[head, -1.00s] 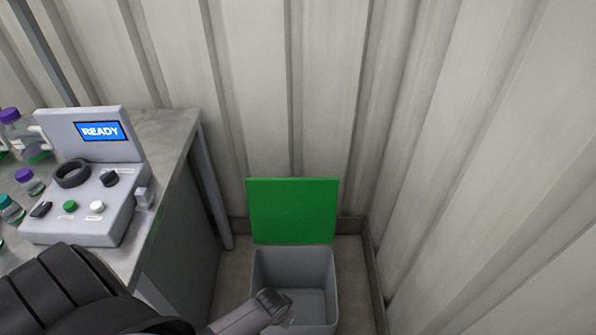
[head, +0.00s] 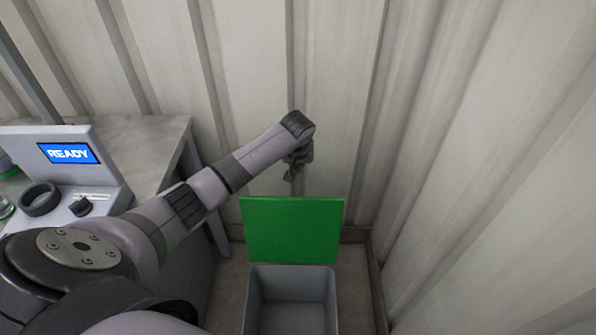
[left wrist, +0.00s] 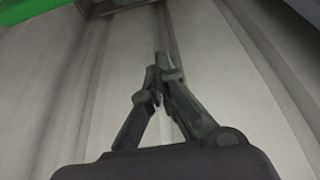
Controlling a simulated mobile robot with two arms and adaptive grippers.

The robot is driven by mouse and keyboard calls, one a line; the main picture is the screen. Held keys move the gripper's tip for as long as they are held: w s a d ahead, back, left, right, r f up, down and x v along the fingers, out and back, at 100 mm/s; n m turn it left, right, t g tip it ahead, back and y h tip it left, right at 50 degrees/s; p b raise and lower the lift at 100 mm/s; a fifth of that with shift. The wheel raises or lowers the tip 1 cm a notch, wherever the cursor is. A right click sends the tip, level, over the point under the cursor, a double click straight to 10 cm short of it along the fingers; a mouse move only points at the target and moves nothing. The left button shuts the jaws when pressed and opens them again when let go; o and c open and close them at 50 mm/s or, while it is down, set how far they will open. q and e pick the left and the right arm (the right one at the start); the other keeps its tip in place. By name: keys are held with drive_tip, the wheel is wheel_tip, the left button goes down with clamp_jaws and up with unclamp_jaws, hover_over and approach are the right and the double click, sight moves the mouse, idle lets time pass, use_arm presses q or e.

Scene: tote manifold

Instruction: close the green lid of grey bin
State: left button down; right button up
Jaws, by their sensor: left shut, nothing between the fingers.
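The grey bin (head: 291,271) stands on the floor in the corner, and its inside looks empty. Its green lid (head: 291,230) stands upright at the bin's back edge, so the bin is open. A green strip of the lid (left wrist: 28,9) shows at the top left of the left wrist view. My left gripper (head: 291,177) hangs just above the lid's top edge in the head view, near the wall; I cannot tell whether it touches the lid. In the left wrist view its fingers (left wrist: 160,72) meet with nothing between them. My right gripper is not in view.
A bench (head: 160,135) with a grey device (head: 75,190) showing READY stands on the left. Corrugated walls (head: 480,150) close in behind and to the right of the bin. A strip of bare floor (head: 232,285) lies between bench and bin.

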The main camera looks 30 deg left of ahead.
use_arm(q)
wheel_tip(320, 180, down, 8)
drive_tip(key=s, duration=0.1)
drive_tip(key=shift+d+f+p, duration=0.15)
drive_tip(key=shift+d+p, duration=0.15)
drive_tip(key=shift+p, duration=0.05)
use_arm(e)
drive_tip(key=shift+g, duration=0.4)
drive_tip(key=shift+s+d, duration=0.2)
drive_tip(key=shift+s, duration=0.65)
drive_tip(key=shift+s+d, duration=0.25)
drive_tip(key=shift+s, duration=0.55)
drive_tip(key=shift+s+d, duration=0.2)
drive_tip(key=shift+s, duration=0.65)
